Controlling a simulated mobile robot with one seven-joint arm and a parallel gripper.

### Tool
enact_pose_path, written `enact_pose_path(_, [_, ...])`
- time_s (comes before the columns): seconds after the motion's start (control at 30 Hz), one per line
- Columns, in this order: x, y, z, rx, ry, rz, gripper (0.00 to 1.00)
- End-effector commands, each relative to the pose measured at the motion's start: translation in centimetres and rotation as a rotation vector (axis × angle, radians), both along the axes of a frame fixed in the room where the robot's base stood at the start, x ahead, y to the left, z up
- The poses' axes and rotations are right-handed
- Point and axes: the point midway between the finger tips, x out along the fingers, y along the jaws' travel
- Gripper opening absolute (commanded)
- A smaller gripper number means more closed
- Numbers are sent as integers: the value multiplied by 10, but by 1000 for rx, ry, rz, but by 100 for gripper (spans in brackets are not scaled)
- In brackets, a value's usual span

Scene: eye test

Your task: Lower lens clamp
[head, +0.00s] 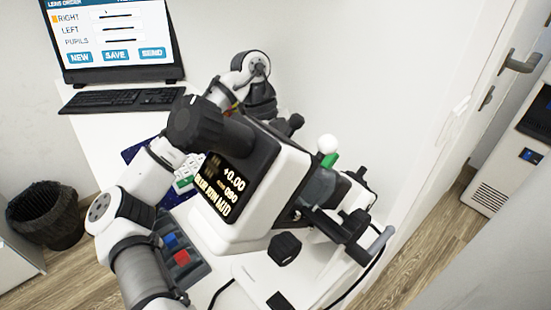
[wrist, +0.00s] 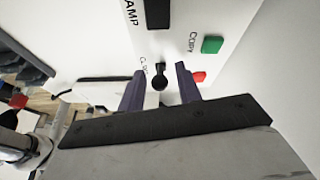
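The white and black lens meter (head: 262,185) stands tilted in the head view, its small screen (head: 226,190) showing "+0.00". In the wrist view its white panel (wrist: 205,20) carries a black slot (wrist: 158,13) beside letters ending in "AMP". Below the slot is a small black lever with a round knob (wrist: 159,80). My gripper (wrist: 160,75) is open, with one dark purple finger on each side of the knob. Gaps show between the knob and both fingers; depth is hard to judge. In the head view my gripper is hidden behind the lens meter.
A keyboard (head: 122,100) and a monitor (head: 110,40) stand on the white desk. A tray with red and blue items (head: 180,257) lies left of the lens meter. A wall is right.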

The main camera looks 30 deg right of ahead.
Motion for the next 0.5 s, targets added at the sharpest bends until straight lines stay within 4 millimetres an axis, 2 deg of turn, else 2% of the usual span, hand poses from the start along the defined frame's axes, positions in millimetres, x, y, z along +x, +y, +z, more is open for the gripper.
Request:
enact_pose_path(0.03, [0,0,0,0,0,0,34])
enact_pose_path(0.3, [0,0,0,0,0,0,0])
enact_pose_path(0.5, [0,0,1,1,-7,0,0])
